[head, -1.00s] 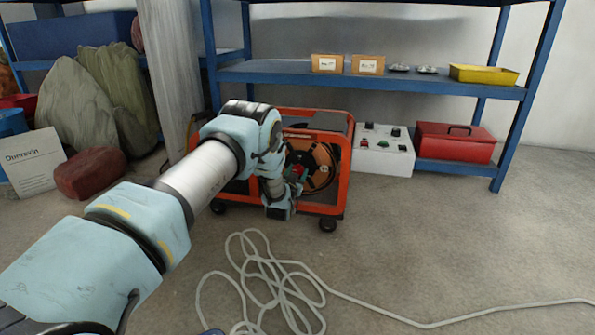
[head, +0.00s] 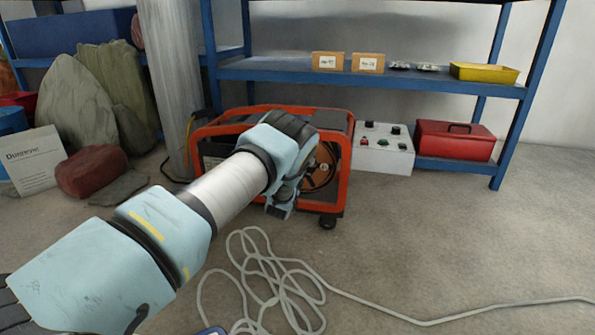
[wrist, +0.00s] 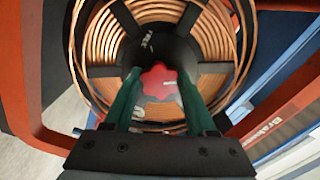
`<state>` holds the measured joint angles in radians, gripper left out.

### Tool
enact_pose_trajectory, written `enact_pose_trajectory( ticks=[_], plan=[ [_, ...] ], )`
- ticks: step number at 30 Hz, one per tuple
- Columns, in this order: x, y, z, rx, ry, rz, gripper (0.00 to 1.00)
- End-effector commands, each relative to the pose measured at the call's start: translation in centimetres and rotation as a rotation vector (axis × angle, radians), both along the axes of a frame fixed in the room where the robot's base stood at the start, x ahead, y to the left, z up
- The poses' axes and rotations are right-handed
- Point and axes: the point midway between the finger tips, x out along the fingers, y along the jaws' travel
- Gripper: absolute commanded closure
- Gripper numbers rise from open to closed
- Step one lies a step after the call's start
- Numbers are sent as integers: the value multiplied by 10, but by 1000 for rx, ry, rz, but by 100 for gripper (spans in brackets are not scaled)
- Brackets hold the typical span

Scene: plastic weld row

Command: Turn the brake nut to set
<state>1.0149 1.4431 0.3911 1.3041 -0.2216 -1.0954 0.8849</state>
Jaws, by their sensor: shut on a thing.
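The brake nut (wrist: 160,84) is a red lobed knob at the centre of the wire spool in the wrist view. The spool (wrist: 108,42) carries copper-coloured wire around a dark hub (wrist: 172,50). In the head view the spool (head: 323,168) shows partly, inside an orange-framed machine (head: 343,180); my arm hides the nut and fingertips.
The orange frame surrounds the spool closely. A white control box (head: 383,150) and a red toolbox (head: 455,141) stand to the right by the blue shelf (head: 420,84). A loose pale cable (head: 400,318) lies on the floor in front. Stones (head: 92,172) are at left.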

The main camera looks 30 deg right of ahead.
Motion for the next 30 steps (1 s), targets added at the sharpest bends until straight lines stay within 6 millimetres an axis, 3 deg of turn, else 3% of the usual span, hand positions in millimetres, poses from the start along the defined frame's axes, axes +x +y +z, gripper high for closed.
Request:
enact_pose_trajectory(
  ticks=[15, 30],
  plan=[
    [-1, -1, -1, 315, -294, -2, 99],
    [-1, 0, 0, 429, -399, 0, 99]
  ],
)
